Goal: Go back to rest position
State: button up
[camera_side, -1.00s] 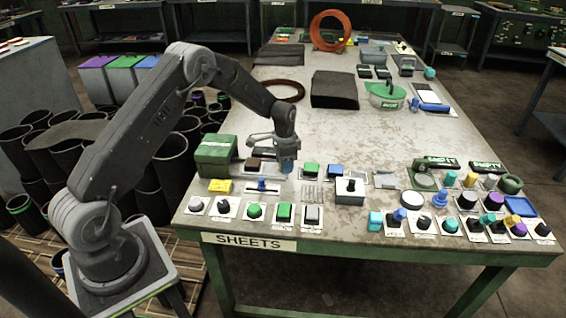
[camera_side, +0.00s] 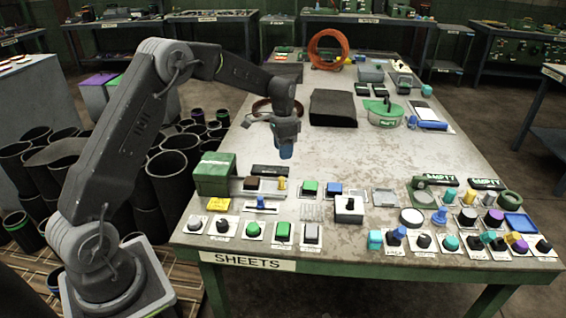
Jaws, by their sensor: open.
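My gripper (camera_side: 286,150) hangs pointing down above the left part of the worktable (camera_side: 350,155), clear of the tabletop and of the parts below it. Its blue tips show at the lower end, and nothing is seen between them. My arm rises from its base at the left front corner and bends over the table. No separate marker for the rest position is seen.
Rows of buttons, switches and knobs cover the table's front. A green box (camera_side: 216,174) stands at front left. A dark folded sheet (camera_side: 332,108), a green-lidded container (camera_side: 384,114) and an orange ring (camera_side: 328,50) lie farther back. Dark rubber sleeves (camera_side: 173,178) stand left of the table.

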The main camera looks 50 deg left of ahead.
jog(key=shift+r, duration=0.8)
jog(key=s+d+r+n+t, duration=0.2)
jog(key=s+d+r+t, duration=0.1)
jog(key=s+d+r, duration=0.85)
jog(key=s+d+r+n+t, duration=0.1)
jog(key=s+d, duration=0.1)
jog(key=s, duration=0.7)
jog(key=s+d+r+n+t, duration=0.1)
jog(key=s+d, duration=0.2)
jog(key=s, duration=0.7)
jog(key=shift+s+r+n+t, duration=0.25)
jog(key=shift+r+n+t, duration=0.05)
jog(key=shift+r, duration=0.05)
